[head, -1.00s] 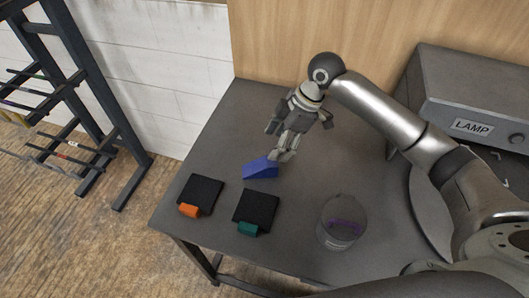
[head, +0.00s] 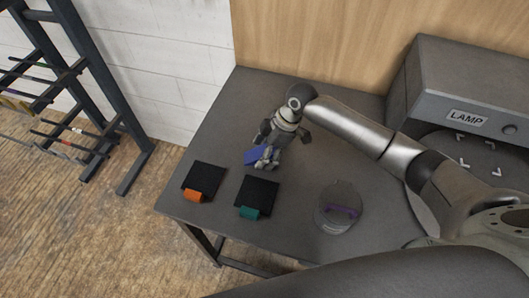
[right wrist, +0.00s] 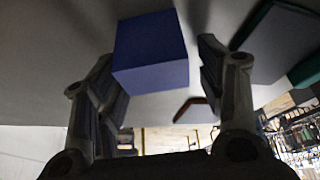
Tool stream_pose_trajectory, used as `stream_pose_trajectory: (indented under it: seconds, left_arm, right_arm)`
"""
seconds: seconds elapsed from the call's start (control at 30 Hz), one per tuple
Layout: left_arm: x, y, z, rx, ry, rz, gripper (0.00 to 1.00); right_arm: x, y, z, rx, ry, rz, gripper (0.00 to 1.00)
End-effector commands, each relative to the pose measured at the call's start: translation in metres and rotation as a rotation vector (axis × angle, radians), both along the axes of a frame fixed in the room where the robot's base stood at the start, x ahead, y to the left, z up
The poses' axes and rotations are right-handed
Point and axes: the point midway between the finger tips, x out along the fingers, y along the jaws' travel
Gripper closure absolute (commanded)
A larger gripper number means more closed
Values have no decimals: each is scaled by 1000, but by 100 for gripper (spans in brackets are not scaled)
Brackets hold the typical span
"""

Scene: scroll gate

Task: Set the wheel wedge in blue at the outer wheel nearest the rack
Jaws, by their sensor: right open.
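The blue wheel wedge (head: 251,156) lies on the grey table (head: 226,118), behind two black pads. My right gripper (head: 266,161) is open at the wedge and hides part of it in the head view. In the right wrist view the wedge (right wrist: 150,50) shows as a blue block between the two spread fingers (right wrist: 160,85), with gaps at both sides. My left gripper is not in view. The dark rack (head: 75,95) stands on the floor at the left in the head view. No wheel can be made out.
Black pads with an orange tab (head: 194,195) and a green tab (head: 249,212) lie near the front edge. A clear jar (head: 338,207) with something purple stands to their right. A grey box marked LAMP (head: 465,85) stands at the back right. The back left of the table is bare.

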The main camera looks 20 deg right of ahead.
Motion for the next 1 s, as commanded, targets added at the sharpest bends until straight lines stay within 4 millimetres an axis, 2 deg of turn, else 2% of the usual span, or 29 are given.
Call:
stream_pose_trajectory:
  seconds: [0.03, 0.4, 0.5, 0.83, 1.0]
  left_arm:
    - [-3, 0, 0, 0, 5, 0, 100]
    - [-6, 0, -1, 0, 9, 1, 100]
    - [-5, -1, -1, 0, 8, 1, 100]
    - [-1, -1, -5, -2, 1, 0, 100]
    - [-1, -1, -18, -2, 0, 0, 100]
  right_arm:
    - [0, 0, 0, 0, 0, 0, 36]
    - [0, 0, 1, 0, -1, 0, 83]
    - [0, 0, 1, 1, -1, 0, 93]
    - [1, 0, 7, 0, -3, 0, 93]
    - [2, 0, 26, 3, -7, 0, 93]
